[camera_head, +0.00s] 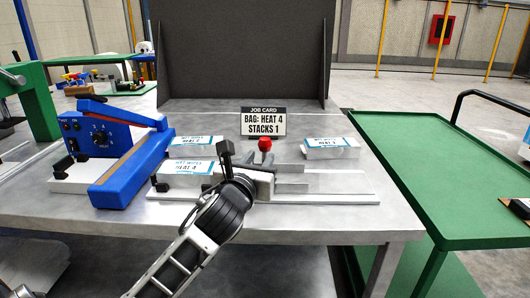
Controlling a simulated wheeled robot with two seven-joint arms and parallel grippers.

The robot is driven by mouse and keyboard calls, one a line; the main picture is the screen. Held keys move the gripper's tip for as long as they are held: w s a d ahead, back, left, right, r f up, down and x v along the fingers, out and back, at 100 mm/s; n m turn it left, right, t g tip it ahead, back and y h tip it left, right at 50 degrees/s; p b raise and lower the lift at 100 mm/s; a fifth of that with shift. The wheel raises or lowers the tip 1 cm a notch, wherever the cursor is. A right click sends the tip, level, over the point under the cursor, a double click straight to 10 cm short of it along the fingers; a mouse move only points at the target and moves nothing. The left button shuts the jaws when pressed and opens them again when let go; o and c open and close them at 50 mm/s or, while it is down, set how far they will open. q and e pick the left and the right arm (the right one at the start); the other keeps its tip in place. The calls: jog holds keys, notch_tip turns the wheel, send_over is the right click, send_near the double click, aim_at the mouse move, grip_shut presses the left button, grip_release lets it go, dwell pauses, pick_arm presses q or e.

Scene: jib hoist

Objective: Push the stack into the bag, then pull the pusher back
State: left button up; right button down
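A pusher with a red knob (265,144) stands at the middle of the metal bench, with grey plates (291,171) to its right. My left gripper (227,158) reaches in from below, close to the left of the knob. Its dark finger parts show, but I cannot tell whether they are open or shut, or touching the pusher. A white and blue stack marked HEAT 4 (187,168) lies left of the gripper. Similar stacks lie behind it (190,142) and to the right (330,148). I cannot make out the bag clearly. My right gripper is not in view.
A blue sealer (130,172) with a dial and long arm stands at the left. A job card (263,123) reading "BAG: HEAT 4, STACKS 1" stands behind the knob, before a dark panel (243,50). A green cart (440,165) stands right of the bench.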

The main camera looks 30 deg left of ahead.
aim_at(264, 152)
pick_arm(q)
jog(key=shift+x, duration=2.4)
grip_shut()
jog(key=shift+r, duration=0.1)
